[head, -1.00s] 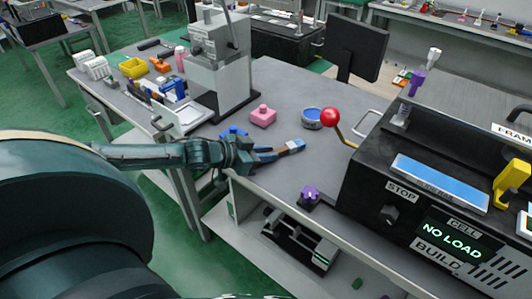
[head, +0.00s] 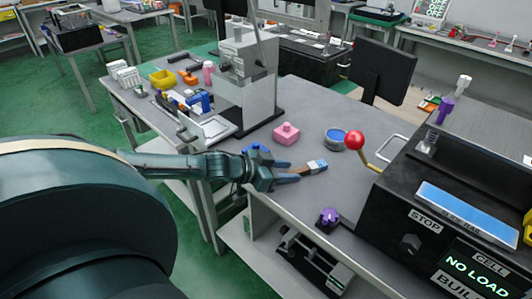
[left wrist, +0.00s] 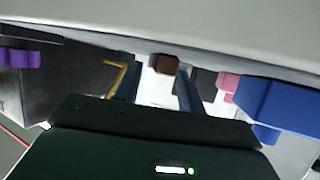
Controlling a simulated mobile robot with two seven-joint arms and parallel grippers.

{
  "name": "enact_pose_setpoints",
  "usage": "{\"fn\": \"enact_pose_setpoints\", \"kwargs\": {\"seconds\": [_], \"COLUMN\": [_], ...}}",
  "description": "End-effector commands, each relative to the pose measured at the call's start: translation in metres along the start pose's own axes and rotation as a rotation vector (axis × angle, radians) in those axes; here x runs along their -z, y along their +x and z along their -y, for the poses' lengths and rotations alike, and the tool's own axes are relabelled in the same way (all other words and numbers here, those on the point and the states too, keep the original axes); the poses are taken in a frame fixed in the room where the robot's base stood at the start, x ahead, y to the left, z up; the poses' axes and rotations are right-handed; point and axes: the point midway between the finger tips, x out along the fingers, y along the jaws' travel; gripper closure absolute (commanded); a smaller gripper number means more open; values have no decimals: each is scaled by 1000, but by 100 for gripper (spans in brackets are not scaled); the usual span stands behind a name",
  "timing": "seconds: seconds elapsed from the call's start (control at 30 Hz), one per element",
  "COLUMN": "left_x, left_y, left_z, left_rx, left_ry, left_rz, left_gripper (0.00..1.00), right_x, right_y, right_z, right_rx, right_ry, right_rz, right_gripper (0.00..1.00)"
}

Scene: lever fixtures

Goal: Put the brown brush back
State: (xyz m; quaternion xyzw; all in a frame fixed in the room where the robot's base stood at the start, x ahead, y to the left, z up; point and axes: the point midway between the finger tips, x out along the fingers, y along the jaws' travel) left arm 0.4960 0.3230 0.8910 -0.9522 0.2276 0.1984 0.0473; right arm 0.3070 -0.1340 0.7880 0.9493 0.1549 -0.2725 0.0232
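The brown brush (head: 312,167) lies on the grey bench in the head view, its blue band and pale tip pointing right. My left gripper (head: 288,173) reaches in from the left, low over the bench at the brush's handle end, and partly hides the handle. In the left wrist view, its two blue fingers (left wrist: 158,88) stand apart. A brown end, apparently the brush (left wrist: 163,65), shows between and beyond them, with gaps on both sides. My right gripper is not in view.
A red-ball lever (head: 354,140) on a black machine stands to the right. A purple knob (head: 328,215) is near the front edge. A blue object (head: 258,151) is beside my gripper.

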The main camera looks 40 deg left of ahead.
Motion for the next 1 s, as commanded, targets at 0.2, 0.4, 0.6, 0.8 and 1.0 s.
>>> {"fn": "enact_pose_setpoints", "kwargs": {"seconds": [0.2,0.4,0.6,0.8,1.0], "left_x": [-3,-2,-1,0,2], "left_y": [-23,-42,-60,-79,-99], "left_z": [-1,-1,-2,-2,-2], "left_rx": [-2,-1,-3,-3,-3], "left_ry": [-1,-3,0,-2,-3], "left_rz": [6,5,7,5,4], "left_gripper": [61,61,61,61,61], "right_x": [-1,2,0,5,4], "right_y": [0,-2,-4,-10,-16], "right_z": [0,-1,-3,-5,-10], "right_rx": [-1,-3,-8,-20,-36], "right_ry": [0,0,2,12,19], "right_rz": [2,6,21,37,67], "right_gripper": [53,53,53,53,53]}}
